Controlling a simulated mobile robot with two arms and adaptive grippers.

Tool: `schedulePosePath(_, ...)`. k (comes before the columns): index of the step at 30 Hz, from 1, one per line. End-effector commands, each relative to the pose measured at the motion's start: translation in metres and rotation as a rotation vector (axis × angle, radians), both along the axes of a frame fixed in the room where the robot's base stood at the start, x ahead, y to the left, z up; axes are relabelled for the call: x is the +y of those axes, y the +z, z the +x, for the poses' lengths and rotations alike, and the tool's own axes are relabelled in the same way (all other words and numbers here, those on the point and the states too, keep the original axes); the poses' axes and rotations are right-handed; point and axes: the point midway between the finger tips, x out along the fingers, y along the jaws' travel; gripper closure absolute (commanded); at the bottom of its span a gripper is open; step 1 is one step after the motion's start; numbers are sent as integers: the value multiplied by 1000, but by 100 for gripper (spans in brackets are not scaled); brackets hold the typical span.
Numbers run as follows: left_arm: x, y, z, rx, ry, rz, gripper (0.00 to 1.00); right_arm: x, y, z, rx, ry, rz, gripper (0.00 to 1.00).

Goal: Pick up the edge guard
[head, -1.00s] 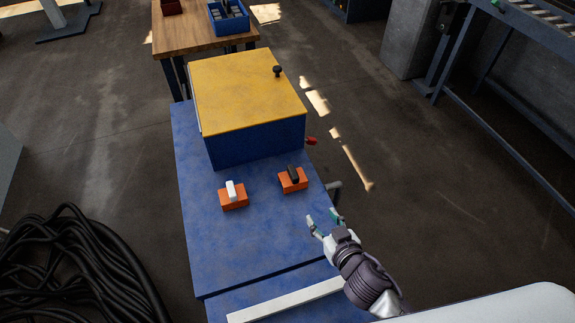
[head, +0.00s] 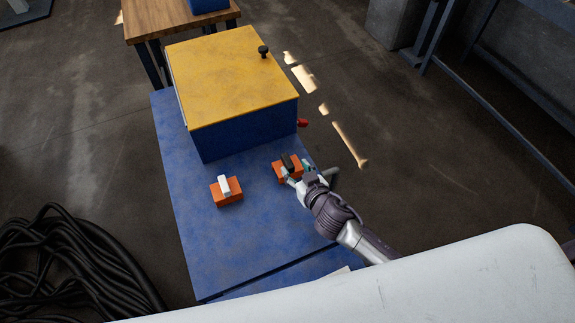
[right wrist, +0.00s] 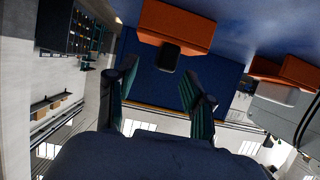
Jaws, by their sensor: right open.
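Two orange blocks stand on the blue bench (head: 200,255). The right block (head: 278,175) bears an upright dark piece (head: 287,161), and the left block (head: 227,198) bears a white piece (head: 224,186). I cannot tell for sure which piece is the edge guard. My right gripper (head: 298,172) is open at the right block and partly hides it. In the right wrist view the dark piece (right wrist: 170,56) stands out from its orange block (right wrist: 175,25), ahead of the gap between the open fingers (right wrist: 159,75). My left gripper is not in view.
A blue box with a yellow lid (head: 230,80) and black knob (head: 263,51) stands behind the blocks. A red handle (head: 302,123) juts from its right side. Black cable (head: 75,265) lies coiled on the floor at left. The bench front is clear.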

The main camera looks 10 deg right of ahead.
Motion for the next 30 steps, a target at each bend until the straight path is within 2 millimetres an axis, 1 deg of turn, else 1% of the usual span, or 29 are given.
schedulePosePath(3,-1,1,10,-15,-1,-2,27,5,-2,12,-3,1,-1,48)
schedulePosePath(6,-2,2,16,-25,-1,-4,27,11,-6,27,-3,0,0,48)
schedulePosePath(10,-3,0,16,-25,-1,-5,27,14,-14,42,-2,0,-1,48)
schedulePosePath(13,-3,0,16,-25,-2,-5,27,15,-16,47,-1,0,0,48)
schedulePosePath(19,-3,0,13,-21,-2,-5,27,15,-16,47,-1,1,1,48)
schedulePosePath(20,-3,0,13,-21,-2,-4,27,15,-16,47,-1,1,1,50)
schedulePosePath(27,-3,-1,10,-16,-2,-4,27,15,-16,47,-1,0,0,90)
schedulePosePath(29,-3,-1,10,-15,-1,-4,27,15,-16,47,-1,0,0,100)
schedulePosePath(30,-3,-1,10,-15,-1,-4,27,15,-16,47,-1,0,0,100)
